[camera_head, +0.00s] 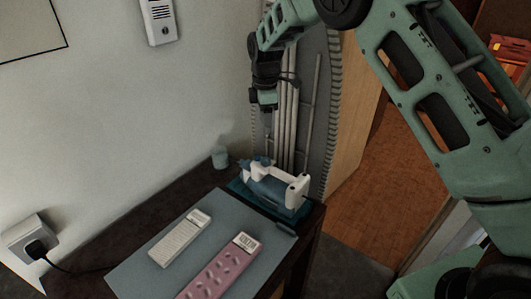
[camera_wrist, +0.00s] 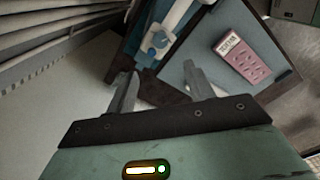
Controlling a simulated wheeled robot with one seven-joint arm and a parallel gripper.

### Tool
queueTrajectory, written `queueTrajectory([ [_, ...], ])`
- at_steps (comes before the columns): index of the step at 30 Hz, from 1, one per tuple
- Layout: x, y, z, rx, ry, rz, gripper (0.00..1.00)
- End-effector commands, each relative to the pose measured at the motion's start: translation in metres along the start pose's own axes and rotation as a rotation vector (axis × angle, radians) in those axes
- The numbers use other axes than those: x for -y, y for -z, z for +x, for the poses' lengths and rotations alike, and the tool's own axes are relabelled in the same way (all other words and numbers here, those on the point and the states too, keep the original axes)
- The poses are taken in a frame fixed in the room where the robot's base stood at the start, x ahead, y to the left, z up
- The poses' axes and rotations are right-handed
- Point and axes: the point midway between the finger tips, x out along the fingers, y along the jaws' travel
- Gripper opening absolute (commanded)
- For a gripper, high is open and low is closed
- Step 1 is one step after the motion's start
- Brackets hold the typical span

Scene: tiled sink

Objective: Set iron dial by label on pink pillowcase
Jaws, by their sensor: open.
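The white and teal iron (camera_head: 272,188) rests on a dark teal base at the back right of the table. Its blue dial (camera_wrist: 158,41) shows in the wrist view; its setting is too small to read. The pink pillowcase (camera_head: 216,272) lies on the grey-blue mat, with a pale label (camera_head: 245,240) at its far end. The label's print is not readable; it also shows in the wrist view (camera_wrist: 229,44). My gripper (camera_head: 267,122) hangs above and behind the iron, apart from it. In the wrist view its two fingers (camera_wrist: 160,72) are spread and empty.
A small cup (camera_head: 220,158) stands by the wall. A folded ironing board (camera_head: 322,110) leans close behind my gripper. A plug and cord (camera_head: 38,248) are at the left.

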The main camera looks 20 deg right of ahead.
Motion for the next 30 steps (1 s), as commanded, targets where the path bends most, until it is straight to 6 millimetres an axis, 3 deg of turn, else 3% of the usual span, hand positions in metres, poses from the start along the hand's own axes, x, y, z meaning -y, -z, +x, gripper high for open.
queueTrajectory([
  [16,0.001,0.000,0.109,0.002,0.003,-0.001,0.53],
  [22,0.001,0.000,0.129,0.001,0.001,0.000,0.53],
  [30,0.000,0.000,0.135,0.000,-0.001,0.000,0.53],
])
